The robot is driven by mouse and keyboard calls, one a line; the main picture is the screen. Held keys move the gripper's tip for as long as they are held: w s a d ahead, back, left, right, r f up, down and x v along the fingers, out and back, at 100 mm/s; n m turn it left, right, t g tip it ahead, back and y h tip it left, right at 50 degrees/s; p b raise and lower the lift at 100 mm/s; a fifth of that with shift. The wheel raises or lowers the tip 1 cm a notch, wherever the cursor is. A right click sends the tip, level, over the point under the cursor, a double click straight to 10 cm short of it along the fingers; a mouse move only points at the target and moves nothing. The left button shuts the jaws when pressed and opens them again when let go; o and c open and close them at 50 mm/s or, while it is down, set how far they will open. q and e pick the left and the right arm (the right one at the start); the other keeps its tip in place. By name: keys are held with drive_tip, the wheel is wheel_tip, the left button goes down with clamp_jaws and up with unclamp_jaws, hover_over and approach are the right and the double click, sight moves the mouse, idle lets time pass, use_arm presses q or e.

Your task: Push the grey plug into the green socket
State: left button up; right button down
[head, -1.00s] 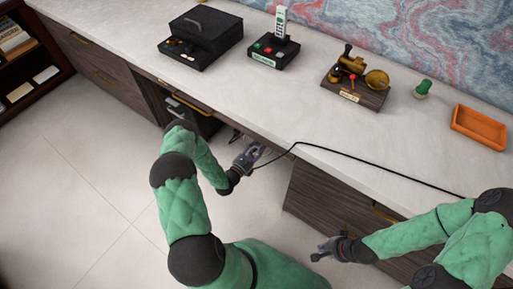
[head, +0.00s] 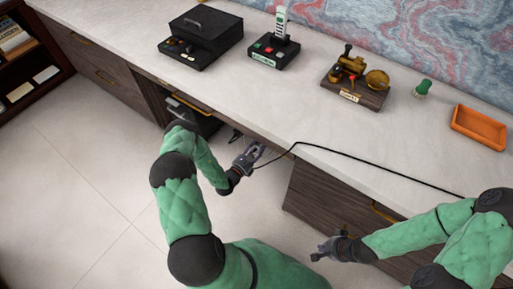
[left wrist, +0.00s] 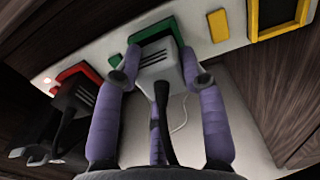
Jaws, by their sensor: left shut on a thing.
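The grey plug (left wrist: 156,70) is between the purple fingers of my left gripper (left wrist: 159,74), with its dark cable running back toward the camera. The left gripper is shut on it. The green socket (left wrist: 150,33) is a green frame on a pale strip, directly beyond the plug. The plug overlaps the socket's opening in the left wrist view, and I cannot tell how deep it sits. In the head view my left gripper (head: 249,157) is by the desk's front edge, at the knee space. My right gripper (head: 321,251) is low in front of the drawers, its jaw state unclear.
On the strip, a red socket (left wrist: 75,71) with a black plug (left wrist: 76,105) is at left and an empty yellow socket (left wrist: 279,18) at right. A black cable (head: 370,162) crosses the desktop.

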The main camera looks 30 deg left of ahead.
use_arm(q)
drive_tip(key=shift+w, duration=0.5)
idle(0.5)
drive_tip(key=o, duration=1.4)
drive_tip(key=shift+c, duration=0.2)
drive_tip(key=s, duration=1.2)
drive_tip(key=shift+a, duration=0.45)
